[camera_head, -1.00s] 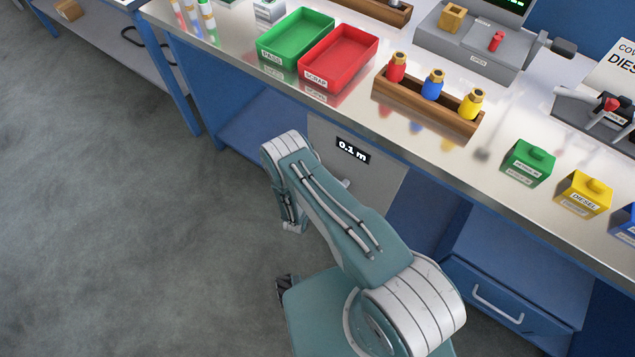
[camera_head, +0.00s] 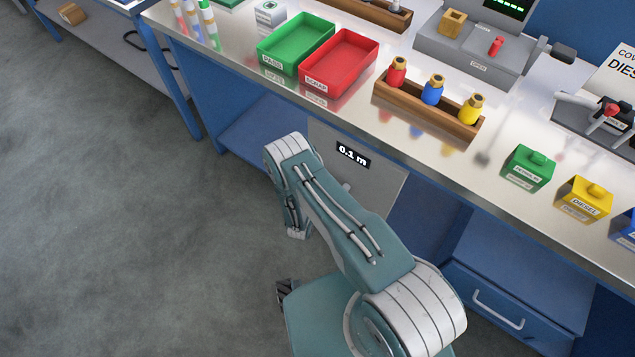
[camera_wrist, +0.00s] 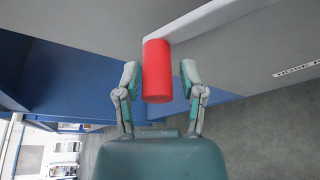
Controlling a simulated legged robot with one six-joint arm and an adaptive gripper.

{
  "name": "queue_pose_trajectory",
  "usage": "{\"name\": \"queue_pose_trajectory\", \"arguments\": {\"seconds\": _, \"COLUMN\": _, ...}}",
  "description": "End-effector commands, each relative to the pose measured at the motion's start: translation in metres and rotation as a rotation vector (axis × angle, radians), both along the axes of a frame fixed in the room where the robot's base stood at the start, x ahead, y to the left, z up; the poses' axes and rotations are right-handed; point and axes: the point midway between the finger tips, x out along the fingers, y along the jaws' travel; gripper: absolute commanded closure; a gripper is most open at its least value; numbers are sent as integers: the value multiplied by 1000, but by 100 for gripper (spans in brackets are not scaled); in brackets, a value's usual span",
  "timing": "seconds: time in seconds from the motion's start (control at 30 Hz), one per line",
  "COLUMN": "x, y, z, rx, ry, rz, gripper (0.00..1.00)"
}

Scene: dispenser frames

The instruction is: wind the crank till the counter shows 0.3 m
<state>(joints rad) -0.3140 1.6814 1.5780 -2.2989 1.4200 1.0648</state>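The counter (camera_head: 353,155) on the grey panel under the bench reads 0.1 m in the head view. In the wrist view the crank's red upright-looking handle (camera_wrist: 157,72) stands between the two fingers of my gripper (camera_wrist: 160,80). The left finger is close against the handle; a narrow gap shows between the handle and the right finger. The crank's pale arm (camera_wrist: 205,20) runs from the handle to the upper right. In the head view my own arm hides the handle, and my fingers are not clearly seen there.
The grey panel (camera_head: 385,180) is set below the bench top (camera_head: 400,150). A blue drawer (camera_head: 505,305) is to its right. A green tray (camera_head: 270,52), a red tray (camera_head: 318,80) and a wooden rack (camera_head: 440,118) stand on the bench. The floor at left is clear.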

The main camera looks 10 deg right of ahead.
Motion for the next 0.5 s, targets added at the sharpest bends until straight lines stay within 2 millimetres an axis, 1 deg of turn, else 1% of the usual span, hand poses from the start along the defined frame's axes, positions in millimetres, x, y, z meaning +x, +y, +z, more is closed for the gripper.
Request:
{"name": "queue_pose_trajectory", "arguments": {"seconds": 0.37, "x": 0, "y": 2, "z": 0, "rx": 1, "ry": 0, "rz": 4, "gripper": 31}}
{"name": "queue_pose_trajectory", "arguments": {"seconds": 0.5, "x": -9, "y": 8, "z": 2, "rx": 0, "ry": 1, "rz": 6, "gripper": 31}}
